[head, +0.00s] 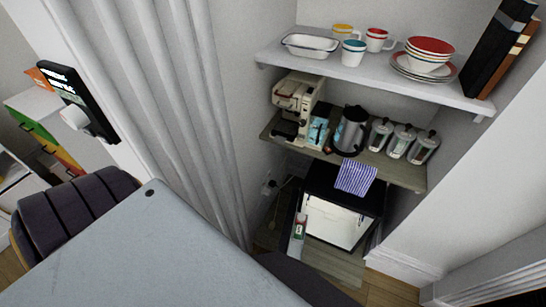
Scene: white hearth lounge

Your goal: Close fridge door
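A small black fridge (324,178) stands on the floor under the shelves, in the lower middle of the head view. A white panel or interior (338,226) shows at its front. What looks like its door (292,246) stands open at the fridge's left side, seen nearly edge-on, with a small carton (299,225) against its inner side. How far it is swung open is hard to tell from above. Neither of my grippers is in view.
A purple striped cloth (356,178) hangs over the fridge top. Shelves above hold a kettle (351,130), coffee machine (296,100), canisters and dishes. A pale grey flat surface (150,250) and dark chair (75,215) fill the lower left. Wooden floor (385,288) shows at the fridge's right.

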